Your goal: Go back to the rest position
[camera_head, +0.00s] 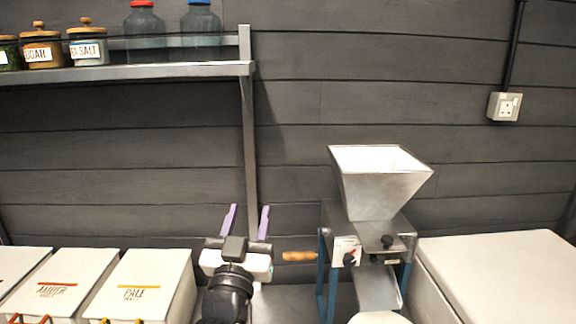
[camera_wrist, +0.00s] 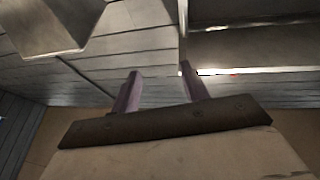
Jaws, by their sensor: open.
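My gripper (camera_head: 246,221) is at the bottom middle of the head view, with its two purple fingers pointing up and spread apart. It is open, with nothing between the fingers. In the wrist view my gripper (camera_wrist: 162,88) also shows open and empty against the wall. It is left of the grain mill's wooden handle (camera_head: 299,256) and right of the white bin marked PALE (camera_head: 145,285).
A metal mill with a hopper (camera_head: 380,185) stands at right, beside a large white box (camera_head: 500,270). A bin marked AMBER (camera_head: 55,285) is at left. A metal shelf (camera_head: 130,72) holds jars and two bottles. A socket (camera_head: 505,106) is on the wall.

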